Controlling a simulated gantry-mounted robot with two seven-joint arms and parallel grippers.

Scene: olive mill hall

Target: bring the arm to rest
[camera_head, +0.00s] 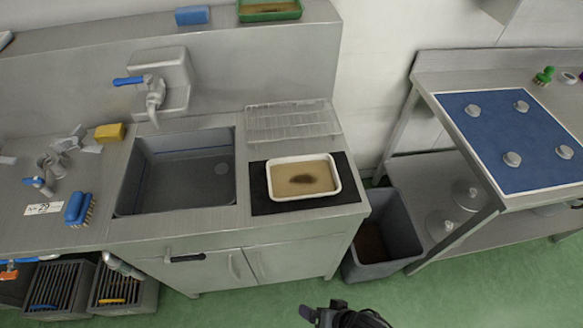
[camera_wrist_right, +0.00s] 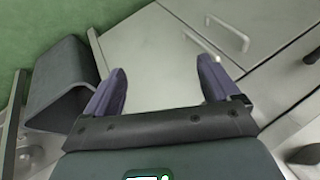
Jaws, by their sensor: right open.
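My right gripper (camera_head: 322,315) shows at the bottom edge of the head view, in front of the sink cabinet and above the green floor. In the right wrist view its two purple fingers (camera_wrist_right: 165,88) stand wide apart with nothing between them. Behind the fingers are the grey cabinet doors (camera_wrist_right: 150,50). The gripper is apart from the cabinet and the counter. My left gripper is in neither view.
A steel counter holds a sink (camera_head: 180,178), a white tray (camera_head: 273,191) with brown liquid on a black mat (camera_head: 260,200), a wire rack (camera_head: 293,122) and a blue brush (camera_head: 79,208). A grey bin (camera_head: 386,240) stands right of the cabinet. Green floor lies free in front.

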